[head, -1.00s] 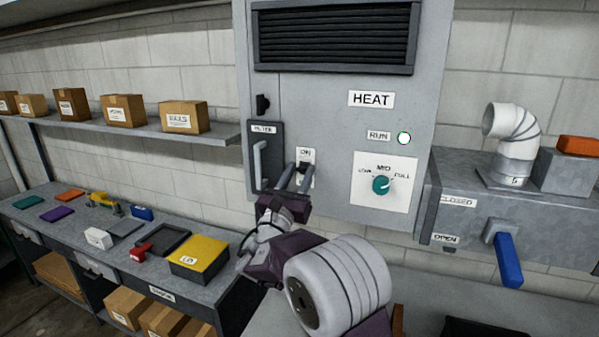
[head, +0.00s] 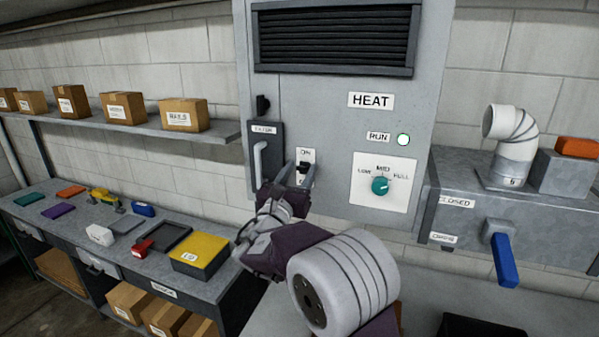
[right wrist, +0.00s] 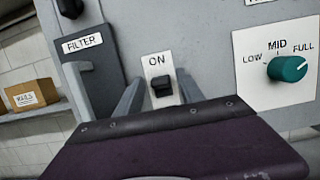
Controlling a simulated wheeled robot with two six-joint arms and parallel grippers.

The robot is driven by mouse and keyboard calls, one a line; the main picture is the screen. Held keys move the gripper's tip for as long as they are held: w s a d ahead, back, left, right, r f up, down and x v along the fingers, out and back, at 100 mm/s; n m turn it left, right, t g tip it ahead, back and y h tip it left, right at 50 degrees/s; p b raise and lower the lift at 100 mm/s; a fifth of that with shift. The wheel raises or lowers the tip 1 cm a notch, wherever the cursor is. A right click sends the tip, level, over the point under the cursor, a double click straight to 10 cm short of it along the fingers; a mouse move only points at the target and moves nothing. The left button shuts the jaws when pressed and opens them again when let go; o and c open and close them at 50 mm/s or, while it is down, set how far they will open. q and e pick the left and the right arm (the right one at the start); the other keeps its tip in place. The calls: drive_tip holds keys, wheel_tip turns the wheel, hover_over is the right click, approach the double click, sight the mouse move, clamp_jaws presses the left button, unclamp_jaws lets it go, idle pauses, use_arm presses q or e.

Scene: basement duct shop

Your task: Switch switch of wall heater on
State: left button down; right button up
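The wall heater (head: 340,130) is a grey cabinet labelled HEAT. Its switch (head: 303,166) is a small black lever on a white plate under the word ON. The switch also shows in the right wrist view (right wrist: 161,87), its lever near the middle of the plate's visible part and jutting out. My right gripper (head: 298,174) is just in front of the switch. Its fingers are apart, one on each side of the lever in the right wrist view, with nothing held. The RUN lamp (head: 403,140) looks bright, whitish with a green rim. My left gripper is out of view.
A FILTER panel (head: 262,160) with a handle is close on the left. A duct box with a blue lever (head: 503,260) stands at right. A workbench with a yellow-topped box (head: 200,250) is at lower left.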

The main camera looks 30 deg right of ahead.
drive_tip(key=shift+a+f, duration=0.1)
drive_tip(key=b+v, duration=0.5)
drive_tip(key=v, duration=0.3)
drive_tip(key=shift+s+a, duration=0.25)
drive_tip(key=shift+s, duration=0.1)
drive_tip(key=shift+f, duration=0.15)
drive_tip(key=shift+b, duration=0.3)
